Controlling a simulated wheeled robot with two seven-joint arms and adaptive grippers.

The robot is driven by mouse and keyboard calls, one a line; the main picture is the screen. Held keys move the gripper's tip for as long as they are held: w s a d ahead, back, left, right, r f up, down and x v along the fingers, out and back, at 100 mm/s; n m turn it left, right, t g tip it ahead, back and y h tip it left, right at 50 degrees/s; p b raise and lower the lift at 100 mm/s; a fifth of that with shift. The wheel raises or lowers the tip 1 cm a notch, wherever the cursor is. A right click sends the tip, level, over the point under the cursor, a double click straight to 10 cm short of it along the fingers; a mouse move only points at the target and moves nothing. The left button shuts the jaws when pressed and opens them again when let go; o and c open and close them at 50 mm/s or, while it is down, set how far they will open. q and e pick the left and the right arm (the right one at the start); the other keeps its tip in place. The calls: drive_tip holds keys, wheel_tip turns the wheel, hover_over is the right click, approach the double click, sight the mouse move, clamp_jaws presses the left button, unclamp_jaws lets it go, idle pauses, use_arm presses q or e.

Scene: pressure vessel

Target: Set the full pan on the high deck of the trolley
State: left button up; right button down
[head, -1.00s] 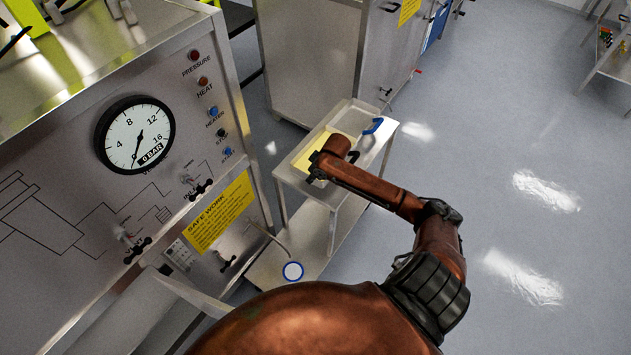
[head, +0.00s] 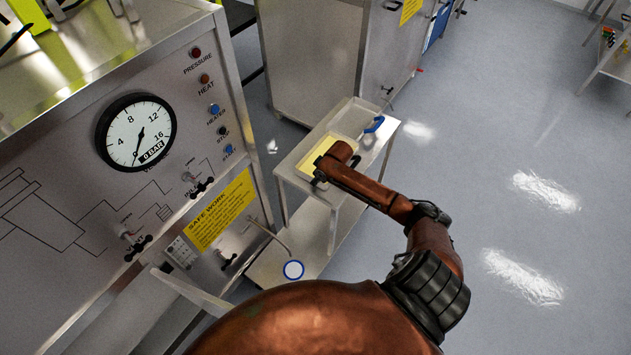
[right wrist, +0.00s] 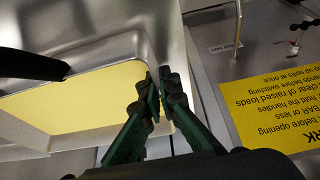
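The full pan (head: 313,152) is a pale metal tray with yellow contents, over the high deck (head: 349,116) of the trolley. In the right wrist view the pan (right wrist: 80,98) fills the left half and looks about level. I cannot tell whether its base touches the deck. My right gripper (head: 318,178) is at the pan's near edge. In the right wrist view its green-backed fingers (right wrist: 161,88) are close together on either side of the rim near a corner, shut on it. My left gripper is not in view.
The gauge panel (head: 80,190) stands close on the left, a steel cabinet (head: 310,60) behind. The floor on the right is clear.

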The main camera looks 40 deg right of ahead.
drive_tip(key=c, duration=2.6)
unclamp_jaws()
drive_tip(key=shift+f, duration=0.1)
drive_tip(key=shift+c, duration=0.2)
drive_tip(key=o, duration=0.5)
